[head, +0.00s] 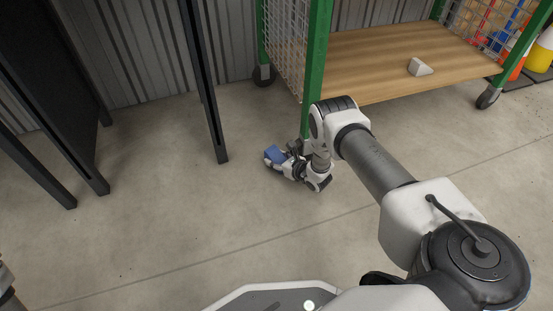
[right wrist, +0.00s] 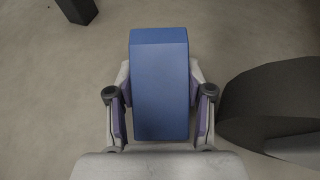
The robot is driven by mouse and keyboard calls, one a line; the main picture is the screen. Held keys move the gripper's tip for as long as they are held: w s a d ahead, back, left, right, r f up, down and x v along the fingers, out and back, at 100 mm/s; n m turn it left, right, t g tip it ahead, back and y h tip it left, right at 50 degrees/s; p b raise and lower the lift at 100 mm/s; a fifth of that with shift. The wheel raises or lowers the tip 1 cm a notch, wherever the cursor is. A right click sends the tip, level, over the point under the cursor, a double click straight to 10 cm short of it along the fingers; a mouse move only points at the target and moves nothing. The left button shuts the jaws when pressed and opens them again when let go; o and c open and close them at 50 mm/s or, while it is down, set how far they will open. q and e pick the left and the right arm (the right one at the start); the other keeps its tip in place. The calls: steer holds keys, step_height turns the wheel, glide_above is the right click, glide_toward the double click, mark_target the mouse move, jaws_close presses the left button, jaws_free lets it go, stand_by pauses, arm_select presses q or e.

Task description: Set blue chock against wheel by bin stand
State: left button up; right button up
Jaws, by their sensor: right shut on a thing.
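The blue chock (head: 274,153) is held low over the floor by my right gripper (head: 279,162), beside the front left green post of the cart. In the right wrist view the chock (right wrist: 160,85) sits between both fingers, which are shut on its sides. A dark rounded thing (right wrist: 270,105), apparently the cart's wheel, lies just right of the gripper there. In the head view, my arm and gripper hide that near wheel. The back left wheel (head: 264,75) and front right wheel (head: 488,96) show. My left gripper is not in view.
The green-framed cart has a wooden shelf (head: 375,60) with a pale grey block (head: 420,67) on it. A black-legged stand (head: 207,95) is to the left; a black leg end (right wrist: 78,10) shows in the right wrist view. The floor between is clear.

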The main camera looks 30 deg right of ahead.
steer(key=shift+f+b, duration=0.35)
steer(key=shift+f, duration=0.2)
steer(key=o, duration=1.4)
steer(key=shift+o, duration=0.2)
